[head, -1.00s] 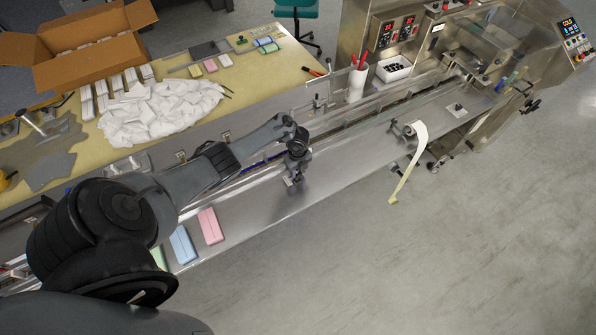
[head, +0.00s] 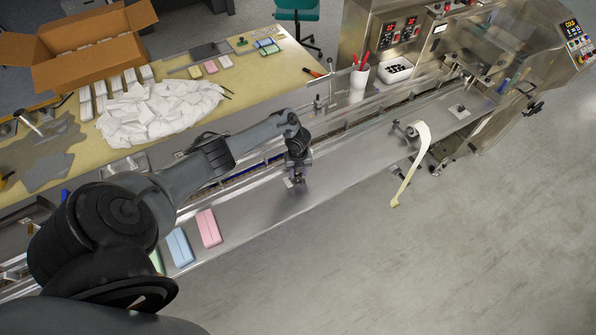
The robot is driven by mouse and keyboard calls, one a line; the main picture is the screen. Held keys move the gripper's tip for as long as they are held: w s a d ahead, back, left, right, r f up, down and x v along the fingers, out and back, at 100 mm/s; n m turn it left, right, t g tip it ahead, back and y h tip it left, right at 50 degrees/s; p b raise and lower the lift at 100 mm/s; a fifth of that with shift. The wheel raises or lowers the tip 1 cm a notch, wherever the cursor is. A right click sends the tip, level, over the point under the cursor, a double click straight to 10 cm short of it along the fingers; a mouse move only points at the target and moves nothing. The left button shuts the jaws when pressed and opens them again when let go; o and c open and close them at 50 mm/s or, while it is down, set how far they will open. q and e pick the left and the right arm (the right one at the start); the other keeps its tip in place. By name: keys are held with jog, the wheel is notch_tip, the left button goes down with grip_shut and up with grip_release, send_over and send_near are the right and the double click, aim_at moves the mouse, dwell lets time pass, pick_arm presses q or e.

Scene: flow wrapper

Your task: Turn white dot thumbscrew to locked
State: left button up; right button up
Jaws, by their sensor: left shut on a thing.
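My left gripper (head: 294,181) points down at the steel infeed deck of the flow wrapper, near the guide rail. It is shut on a small part at the deck that the gripper mostly hides. A small pale plate (head: 288,182) shows beside the fingertips. I cannot make out a white dot or which way the thumbscrew is turned. My right gripper is not in view.
Pink (head: 208,228) and blue (head: 180,246) packs lie on the steel deck (head: 250,213) at lower left. A paper strip (head: 411,165) hangs off the deck's front edge at right. The worktable (head: 268,85) behind holds a white heap and an open carton (head: 92,45).

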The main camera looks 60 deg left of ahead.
pick_arm(q)
jog(key=o, duration=1.1)
jog(key=shift+c, duration=0.2)
jog(key=shift+r, duration=0.15)
notch_tip(320, 180, up, 11)
jog(key=p, duration=0.2)
jog(key=shift+f, duration=0.2)
